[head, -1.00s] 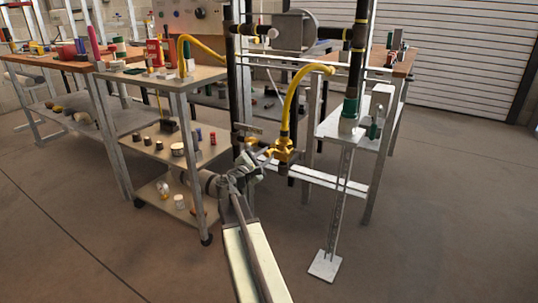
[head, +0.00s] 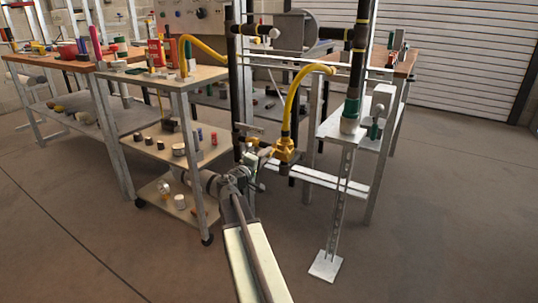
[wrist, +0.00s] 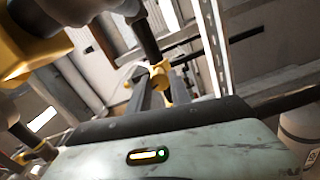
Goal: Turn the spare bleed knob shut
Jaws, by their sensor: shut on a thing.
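In the wrist view, the small yellow bleed knob (wrist: 157,74) shows between the tips of my two grey fingers. My gripper (wrist: 160,84) is shut on it, and the fingers hide part of the knob. A dark pipe runs up behind it. In the head view, my gripper (head: 260,162) is at the left of the yellow valve body (head: 285,150), which hangs below a curved yellow hose (head: 291,95). The knob is too small and too covered there to tell its angle.
A shelved cart (head: 166,150) with several small parts stands close to the left of my arm. A metal stand (head: 341,200) with a foot plate is at the right. Black pipes rise beside the valve. The floor at the front right is clear.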

